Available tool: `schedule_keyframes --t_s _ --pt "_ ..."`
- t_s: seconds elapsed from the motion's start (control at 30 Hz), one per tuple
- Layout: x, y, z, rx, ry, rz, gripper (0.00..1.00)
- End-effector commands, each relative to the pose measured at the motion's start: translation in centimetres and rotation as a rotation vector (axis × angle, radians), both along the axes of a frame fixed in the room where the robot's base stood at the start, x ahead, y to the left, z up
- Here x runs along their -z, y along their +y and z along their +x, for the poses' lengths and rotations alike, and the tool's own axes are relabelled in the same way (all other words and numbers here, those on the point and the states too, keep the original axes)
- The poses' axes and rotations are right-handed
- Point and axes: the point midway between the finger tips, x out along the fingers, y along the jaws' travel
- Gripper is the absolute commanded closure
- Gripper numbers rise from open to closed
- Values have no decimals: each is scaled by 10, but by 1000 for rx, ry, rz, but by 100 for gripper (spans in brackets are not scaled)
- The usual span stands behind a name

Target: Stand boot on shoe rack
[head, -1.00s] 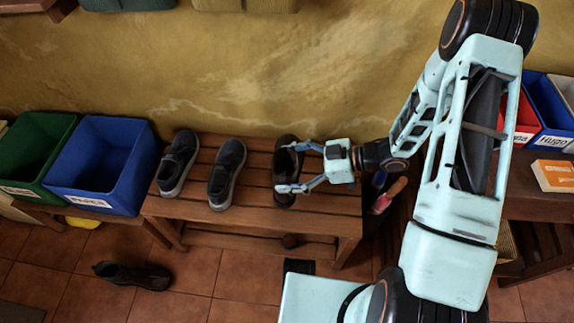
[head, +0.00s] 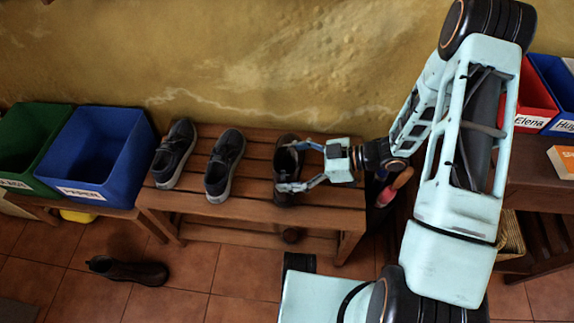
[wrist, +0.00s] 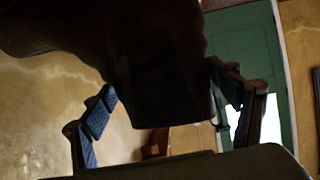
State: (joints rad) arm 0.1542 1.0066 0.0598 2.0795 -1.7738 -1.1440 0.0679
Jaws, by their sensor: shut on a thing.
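A dark brown boot (head: 286,162) is between the fingers of my gripper (head: 288,167), near the right half of the slatted wooden shoe rack (head: 335,196). It looks upright; I cannot tell whether its sole touches the slats. In the wrist view the boot (wrist: 160,70) is a large dark shape between the two blue fingers, and its lower contact is hidden.
Two dark sneakers (head: 224,163) stand on the rack left of the boot. Blue (head: 103,160) and green (head: 28,150) bins stand further left. A red-handled thing (head: 396,187) is right of the rack. The wall is close behind; slats right of the boot are bare.

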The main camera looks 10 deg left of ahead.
Motion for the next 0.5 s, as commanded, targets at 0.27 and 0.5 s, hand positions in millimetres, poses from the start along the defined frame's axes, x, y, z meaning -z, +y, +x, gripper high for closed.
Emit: schedule_keyframes --t_s 0.27,0.5 --pt "5 0 0 -1 -2 2 75" --pt "8 0 0 0 -2 2 11"
